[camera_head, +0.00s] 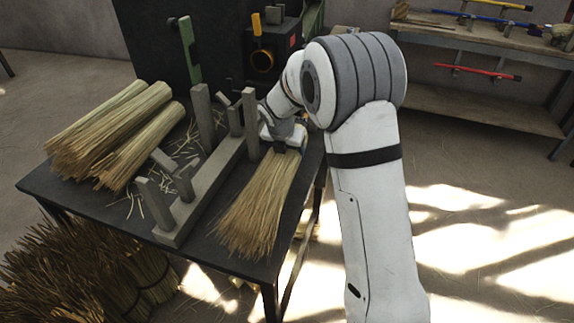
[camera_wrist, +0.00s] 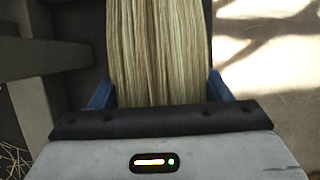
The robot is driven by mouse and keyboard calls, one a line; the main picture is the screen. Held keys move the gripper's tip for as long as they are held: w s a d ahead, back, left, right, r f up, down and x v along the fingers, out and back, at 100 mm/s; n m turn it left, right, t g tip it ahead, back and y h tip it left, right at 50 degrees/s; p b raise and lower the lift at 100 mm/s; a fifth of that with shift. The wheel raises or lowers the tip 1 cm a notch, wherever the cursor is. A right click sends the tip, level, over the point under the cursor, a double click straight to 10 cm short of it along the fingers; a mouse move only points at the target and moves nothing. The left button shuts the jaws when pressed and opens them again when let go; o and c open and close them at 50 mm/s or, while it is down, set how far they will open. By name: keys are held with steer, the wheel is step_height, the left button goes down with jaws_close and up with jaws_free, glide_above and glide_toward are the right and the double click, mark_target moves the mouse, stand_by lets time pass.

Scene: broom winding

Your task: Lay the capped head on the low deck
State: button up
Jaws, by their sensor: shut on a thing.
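The broom head (camera_head: 255,205) is a bundle of pale straw, fanned out towards the front edge of the dark low table (camera_head: 215,258). Its upper end is at my gripper (camera_head: 289,139), so the cap is mostly hidden. In the wrist view the straw (camera_wrist: 160,45) runs away between the two blue fingers of my gripper (camera_wrist: 159,92), one at each side. My gripper is shut on the head. The head is over the right part of the table, right of the grey rack; I cannot tell whether it touches the tabletop.
A grey rack with upright posts (camera_head: 206,118) stands close left of the head. Several straw bundles (camera_head: 110,135) lie at the table's left. A dark machine (camera_head: 262,60) stands behind. Brown brush bundles (camera_head: 80,270) are on the floor. A shelf (camera_head: 490,45) stands back right.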

steer(key=shift+f+b, duration=0.5)
steer(key=shift+f, duration=1.8)
steer(key=shift+f, duration=0.15)
steer(key=o, duration=1.2)
steer(key=shift+f, duration=0.1)
